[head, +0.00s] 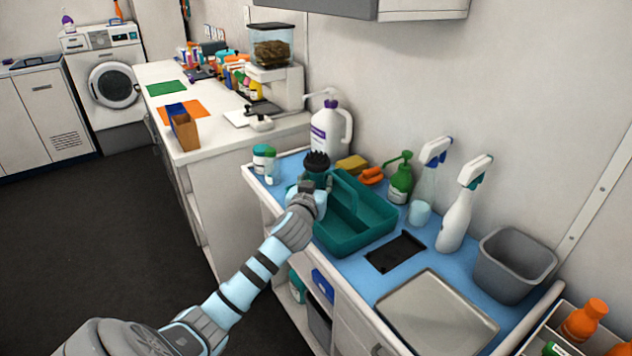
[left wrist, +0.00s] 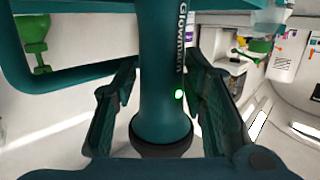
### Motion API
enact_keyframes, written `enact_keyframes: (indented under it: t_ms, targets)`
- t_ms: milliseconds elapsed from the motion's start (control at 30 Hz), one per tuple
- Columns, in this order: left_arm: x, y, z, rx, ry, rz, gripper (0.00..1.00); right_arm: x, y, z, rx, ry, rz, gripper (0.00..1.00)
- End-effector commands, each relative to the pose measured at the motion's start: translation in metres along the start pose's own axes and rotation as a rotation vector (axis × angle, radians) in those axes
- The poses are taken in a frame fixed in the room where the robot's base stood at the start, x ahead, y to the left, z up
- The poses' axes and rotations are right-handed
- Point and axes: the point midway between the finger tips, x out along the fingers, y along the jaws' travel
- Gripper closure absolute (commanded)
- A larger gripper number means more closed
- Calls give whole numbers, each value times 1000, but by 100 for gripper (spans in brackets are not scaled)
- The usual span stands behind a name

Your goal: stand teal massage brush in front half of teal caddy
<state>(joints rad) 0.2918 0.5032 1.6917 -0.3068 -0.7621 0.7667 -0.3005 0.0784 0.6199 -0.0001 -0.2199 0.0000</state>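The teal caddy (head: 352,242) stands on the blue counter top, with a raised middle divider and handle. My left gripper (head: 318,188) is at the caddy's far left corner. It is shut on the teal massage brush (head: 317,162), whose dark bristle head points up above the fingers. In the left wrist view, which looks upside down, the brush's teal handle (left wrist: 162,70) stands between both fingers (left wrist: 163,95). The caddy rim (left wrist: 70,78) passes behind the handle there. The handle's lower end is hidden, and I cannot tell whether it is over the caddy or beside it.
A white jug (head: 328,130), yellow sponge (head: 352,164), orange brush (head: 371,176), green pump bottle (head: 399,184) and spray bottles (head: 456,218) stand behind the caddy. A black mat (head: 396,251), metal tray (head: 437,312) and grey bin (head: 514,268) are to the right. A white-teal jar (head: 262,158) is at left.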

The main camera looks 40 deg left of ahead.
Motion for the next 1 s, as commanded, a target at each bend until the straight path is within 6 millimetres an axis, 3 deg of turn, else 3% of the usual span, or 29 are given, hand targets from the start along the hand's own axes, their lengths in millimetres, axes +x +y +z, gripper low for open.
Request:
enact_keyframes:
  t_ms: [167,267,600,700,1000]
  targets:
    - [-5,0,0,2,0,0,61,-1,0,0,0,0,0,100]
    - [-18,0,-1,3,0,1,61,-5,0,-1,0,0,0,100]
    - [-98,0,-2,1,0,2,61,-19,2,-2,0,1,1,100]
    - [-114,0,-1,0,0,1,61,-20,2,-2,0,1,1,100]
    - [-120,0,0,-1,1,-1,61,-20,3,-2,-1,1,2,100]
